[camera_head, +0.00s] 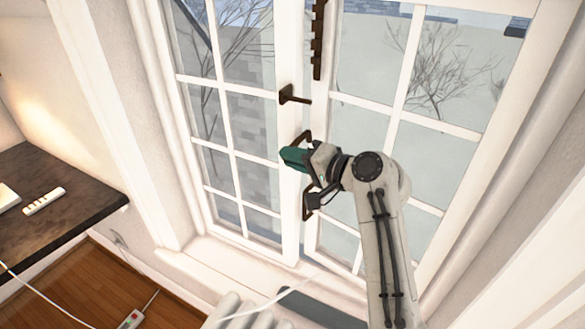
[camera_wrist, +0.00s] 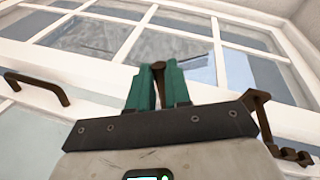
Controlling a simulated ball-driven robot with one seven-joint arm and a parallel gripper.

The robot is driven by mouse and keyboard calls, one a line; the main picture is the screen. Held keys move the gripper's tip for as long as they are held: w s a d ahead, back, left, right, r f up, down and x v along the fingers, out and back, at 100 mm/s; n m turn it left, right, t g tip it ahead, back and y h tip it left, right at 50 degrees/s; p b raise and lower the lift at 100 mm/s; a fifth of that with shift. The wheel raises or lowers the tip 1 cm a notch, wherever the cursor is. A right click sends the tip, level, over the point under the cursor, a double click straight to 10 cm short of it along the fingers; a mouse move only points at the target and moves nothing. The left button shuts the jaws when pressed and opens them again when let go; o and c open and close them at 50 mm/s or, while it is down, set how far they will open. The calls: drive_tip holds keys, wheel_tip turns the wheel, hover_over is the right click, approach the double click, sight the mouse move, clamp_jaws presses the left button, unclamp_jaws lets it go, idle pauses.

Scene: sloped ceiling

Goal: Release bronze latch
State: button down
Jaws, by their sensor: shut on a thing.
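My gripper (camera_head: 293,156) is at the meeting stiles of the white window, below a dark bronze lever handle (camera_head: 293,96). In the wrist view, the teal fingers (camera_wrist: 157,86) are closed around a small dark bronze piece, the bronze latch (camera_wrist: 158,68), whose tip shows between them. The rest of this piece is hidden by the fingers. A bow-shaped bronze handle (camera_wrist: 38,86) is at the left of the wrist view, apart from the fingers. A bronze bracket (camera_wrist: 262,112) is at the right, partly behind my gripper's body.
The window panes (camera_head: 250,130) and white frame stand close around my gripper. A toothed bronze bar (camera_head: 318,45) hangs above. A dark desk (camera_head: 60,215) with a white power strip (camera_head: 44,201) is at left. A white radiator (camera_head: 245,312) stands below the sill.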

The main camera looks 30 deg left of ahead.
drive_tip(key=shift+r+m+p, duration=0.3)
drive_tip(key=shift+r+m, duration=0.1)
drive_tip(key=shift+r, duration=0.05)
idle(0.3)
drive_tip(key=c, duration=1.3)
unclamp_jaws()
drive_tip(key=shift+c, duration=0.2)
drive_tip(key=shift+d, duration=0.1)
drive_tip(key=b+v, duration=0.2)
drive_tip(key=v, duration=0.8)
drive_tip(key=shift+d, duration=0.35)
